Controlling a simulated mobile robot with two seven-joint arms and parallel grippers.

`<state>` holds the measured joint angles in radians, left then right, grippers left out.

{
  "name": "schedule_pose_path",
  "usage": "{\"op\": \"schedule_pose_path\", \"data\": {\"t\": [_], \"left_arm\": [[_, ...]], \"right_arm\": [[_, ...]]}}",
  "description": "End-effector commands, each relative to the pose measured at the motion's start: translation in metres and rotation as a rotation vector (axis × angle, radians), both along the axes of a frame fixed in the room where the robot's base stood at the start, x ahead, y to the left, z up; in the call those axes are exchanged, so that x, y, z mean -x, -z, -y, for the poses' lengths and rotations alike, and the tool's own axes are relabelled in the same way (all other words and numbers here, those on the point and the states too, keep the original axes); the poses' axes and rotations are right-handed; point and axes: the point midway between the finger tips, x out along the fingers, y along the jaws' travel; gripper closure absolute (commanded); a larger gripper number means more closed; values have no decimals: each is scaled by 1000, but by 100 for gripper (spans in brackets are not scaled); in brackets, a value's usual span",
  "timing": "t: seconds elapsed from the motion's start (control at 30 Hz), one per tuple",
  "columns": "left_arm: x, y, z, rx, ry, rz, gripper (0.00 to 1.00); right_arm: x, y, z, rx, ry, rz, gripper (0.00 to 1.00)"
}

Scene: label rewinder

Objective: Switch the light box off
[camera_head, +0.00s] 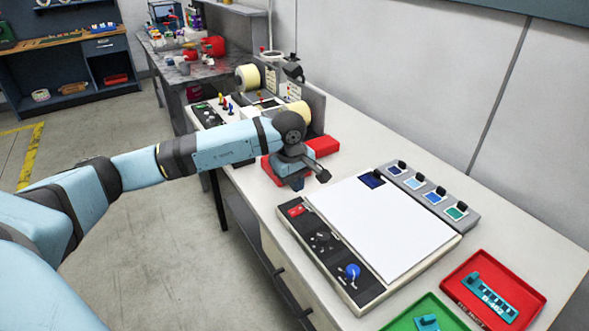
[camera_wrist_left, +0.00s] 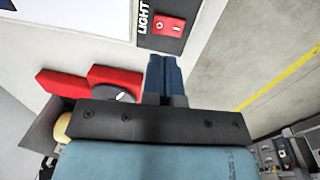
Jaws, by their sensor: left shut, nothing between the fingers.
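The light box (camera_head: 385,225) lies on the bench with a plain bright white top; I cannot tell for sure whether it is lit. In the left wrist view the red switch (camera_wrist_left: 167,27) shows O and I marks beside the word LIGHT. My left gripper (camera_head: 297,184) is just behind the switch, apart from it. In the wrist view its blue fingers (camera_wrist_left: 163,72) are together and empty, below the switch. My right gripper is not in view.
A black knob (camera_head: 322,238) and a blue knob (camera_head: 352,271) sit on the same strip. Red (camera_head: 533,297) and green trays lie at the right. The label rewinder (camera_head: 205,115) and red blocks (camera_head: 323,146) are beyond my arm.

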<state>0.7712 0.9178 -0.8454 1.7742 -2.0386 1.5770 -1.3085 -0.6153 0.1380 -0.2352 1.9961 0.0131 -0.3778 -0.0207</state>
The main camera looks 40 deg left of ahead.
Motion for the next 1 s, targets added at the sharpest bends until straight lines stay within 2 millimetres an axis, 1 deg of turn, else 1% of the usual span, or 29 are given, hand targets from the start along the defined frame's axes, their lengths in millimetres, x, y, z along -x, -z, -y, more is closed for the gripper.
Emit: {"op": "schedule_pose_path", "data": {"t": [0.03, 0.1, 0.2, 0.3, 0.4, 0.57, 0.87, 1.0], "left_arm": [[0, 11, 1, 1, -1, -4, 100], [-2, 25, 2, 1, 0, -4, 100], [-4, 43, 2, 1, -1, -4, 100], [-6, 56, 3, 1, 0, -3, 100], [-7, 65, 3, 0, 0, 0, 100], [-8, 71, 3, 0, 0, 0, 100], [-8, 72, 3, 0, 0, -1, 100], [-11, 79, 5, -21, 0, -49, 100]], "right_arm": [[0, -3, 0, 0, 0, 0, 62], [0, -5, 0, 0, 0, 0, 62], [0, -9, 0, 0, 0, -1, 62], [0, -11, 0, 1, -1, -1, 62], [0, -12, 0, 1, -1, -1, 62], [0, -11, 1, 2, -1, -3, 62], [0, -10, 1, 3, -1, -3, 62], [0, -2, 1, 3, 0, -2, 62]]}}
